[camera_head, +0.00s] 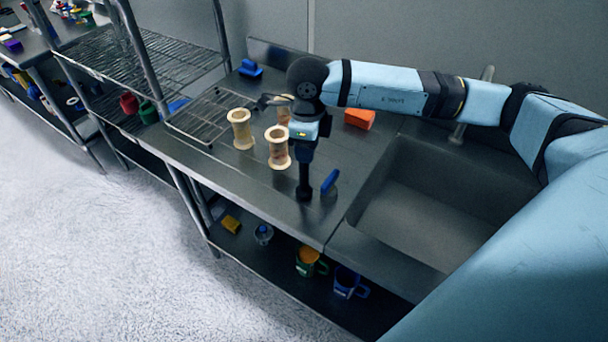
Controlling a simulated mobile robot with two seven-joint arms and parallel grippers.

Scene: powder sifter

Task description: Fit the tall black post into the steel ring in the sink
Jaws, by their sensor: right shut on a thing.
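My right gripper (306,158) points down over the steel counter, left of the sink (425,215). It is shut on a dark upright piece that looks like the tall black post (304,185). The lower end of the post is close to the counter top; I cannot tell whether it touches. The dark fingers and the post blend together, so the exact grip is unclear. I make out no steel ring in the visible part of the sink; my right arm hides some of it. My left gripper is not in view.
Cream spools (278,150) stand just left of the gripper. A blue piece (330,180) is close on its right. An orange block (360,118) lies behind, near the faucet (458,133). A wire rack (205,118) is at left. Mugs (308,262) stand on the lower shelf.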

